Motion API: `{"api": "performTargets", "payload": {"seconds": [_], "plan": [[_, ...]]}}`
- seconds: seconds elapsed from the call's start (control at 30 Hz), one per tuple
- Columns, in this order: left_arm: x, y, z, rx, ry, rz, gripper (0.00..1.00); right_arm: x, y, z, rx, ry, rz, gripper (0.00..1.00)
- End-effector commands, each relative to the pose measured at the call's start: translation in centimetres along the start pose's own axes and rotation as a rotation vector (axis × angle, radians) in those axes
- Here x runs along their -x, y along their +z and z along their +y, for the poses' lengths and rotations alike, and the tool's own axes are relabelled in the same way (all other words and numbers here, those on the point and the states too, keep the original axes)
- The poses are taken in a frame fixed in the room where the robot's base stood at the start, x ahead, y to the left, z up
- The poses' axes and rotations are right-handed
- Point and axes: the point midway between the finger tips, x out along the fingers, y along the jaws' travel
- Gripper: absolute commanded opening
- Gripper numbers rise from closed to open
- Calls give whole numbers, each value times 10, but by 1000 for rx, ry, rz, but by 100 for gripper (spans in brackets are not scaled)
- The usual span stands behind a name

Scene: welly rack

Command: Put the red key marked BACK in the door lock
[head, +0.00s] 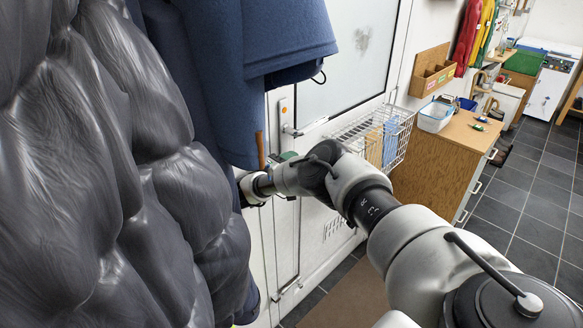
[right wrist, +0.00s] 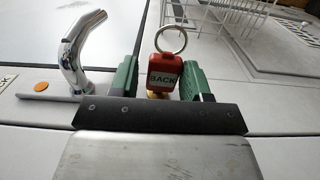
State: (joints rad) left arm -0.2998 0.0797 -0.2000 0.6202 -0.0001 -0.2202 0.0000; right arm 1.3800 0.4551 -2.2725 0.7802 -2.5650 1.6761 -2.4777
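The red key marked BACK (right wrist: 165,75), with a steel ring on top, stands between the green fingers of my right gripper (right wrist: 162,82) in the right wrist view. A gap shows between the key and the left finger, and the right finger is close beside it. A bit of brass shows under the key. The lock itself is hidden behind my gripper, so I cannot tell how far in the key sits. The chrome door handle (right wrist: 75,50) is to the left on the metal door plate (right wrist: 48,97). In the head view my right arm reaches the white door (head: 318,215) below the handle (head: 291,130). My left gripper is out of view.
A dark puffy jacket (head: 100,170) and a blue coat (head: 215,70) hang close on the left, partly covering the door and my wrist. A wire basket (head: 390,140) is mounted on the door. A wooden cabinet (head: 435,175) stands to the right, with open tiled floor (head: 525,215) beyond.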

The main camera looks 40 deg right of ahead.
Motion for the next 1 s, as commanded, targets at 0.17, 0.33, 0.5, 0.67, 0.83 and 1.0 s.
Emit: {"api": "performTargets", "payload": {"seconds": [0.17, 0.33, 0.5, 0.67, 0.83, 1.0], "plan": [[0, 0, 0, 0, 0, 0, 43, 0, 0, 0, 0, 0, 0, 65], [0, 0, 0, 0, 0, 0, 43, 0, 0, 0, 1, 0, 0, 65], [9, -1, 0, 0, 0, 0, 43, -1, 5, 2, 3, 0, 0, 65], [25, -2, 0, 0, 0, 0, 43, -1, 16, 5, 4, -1, 0, 65], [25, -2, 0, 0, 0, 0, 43, -1, 29, -4, 1, -2, -1, 65], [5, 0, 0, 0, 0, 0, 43, 0, 22, -5, -3, 0, 0, 65]]}}
